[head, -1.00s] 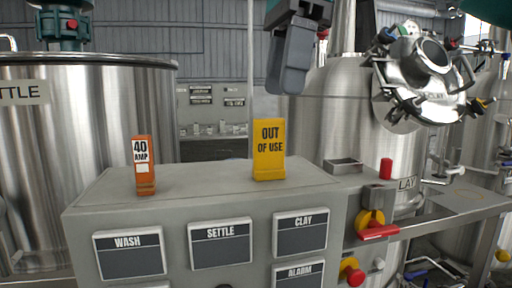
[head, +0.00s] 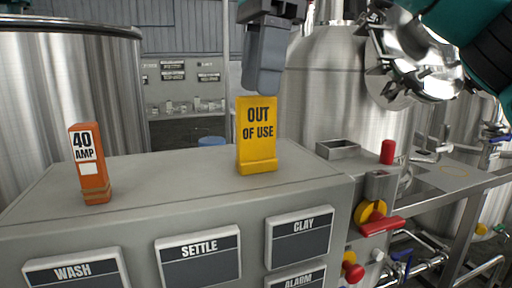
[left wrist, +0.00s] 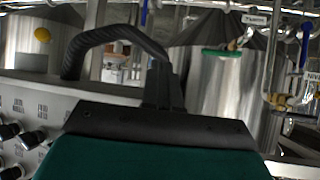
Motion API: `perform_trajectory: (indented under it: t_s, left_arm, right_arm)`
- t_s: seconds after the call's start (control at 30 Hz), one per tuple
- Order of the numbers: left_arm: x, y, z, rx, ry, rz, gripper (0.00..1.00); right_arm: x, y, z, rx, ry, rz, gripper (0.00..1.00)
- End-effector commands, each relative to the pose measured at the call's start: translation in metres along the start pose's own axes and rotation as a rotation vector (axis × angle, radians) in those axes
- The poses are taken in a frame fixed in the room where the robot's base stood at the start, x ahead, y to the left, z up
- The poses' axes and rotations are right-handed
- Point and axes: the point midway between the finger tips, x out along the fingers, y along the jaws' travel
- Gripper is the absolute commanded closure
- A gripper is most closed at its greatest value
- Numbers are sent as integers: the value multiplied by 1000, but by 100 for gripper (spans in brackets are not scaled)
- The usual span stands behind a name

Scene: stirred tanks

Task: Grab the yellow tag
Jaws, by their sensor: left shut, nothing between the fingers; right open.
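The yellow tag (head: 257,150), marked OUT OF USE, stands upright on top of the grey control box (head: 325,173). My right gripper (head: 262,88) hangs down from the top of the head view with its fingertips right at the tag's upper edge. It is open, though its fingers overlap in this view and the gap does not show. Whether it touches the tag I cannot tell. My left gripper (left wrist: 163,85) shows as a dark shape in the left wrist view, shut and empty. The tag is not seen there.
An orange 40 AMP tag (head: 90,165) stands on the box to the left. A small open metal tray (head: 338,149), a red cylinder (head: 387,151) and a red-handled yellow valve (head: 372,216) are at the right. Steel tanks (head: 65,100) stand behind. The box top between the tags is clear.

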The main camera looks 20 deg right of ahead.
Motion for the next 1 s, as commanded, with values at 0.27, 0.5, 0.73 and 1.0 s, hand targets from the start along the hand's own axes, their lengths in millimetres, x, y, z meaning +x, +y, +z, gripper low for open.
perform_trajectory:
  t_s: [0.27, 0.5, 0.73, 1.0]
  left_arm:
    - [1, 0, 1, 0, 0, 0, 100]
    - [9, 0, 8, 0, 5, 0, 100]
    - [11, -1, 6, 1, 12, -1, 100]
    - [11, 0, 6, 1, 13, -1, 100]
  right_arm:
    - [23, 0, 0, 0, 1, 1, 53]
    - [52, 1, -2, 1, 2, 2, 53]
    - [75, 1, -2, 0, 0, 1, 53]
    - [76, 1, -1, 0, 0, 0, 57]
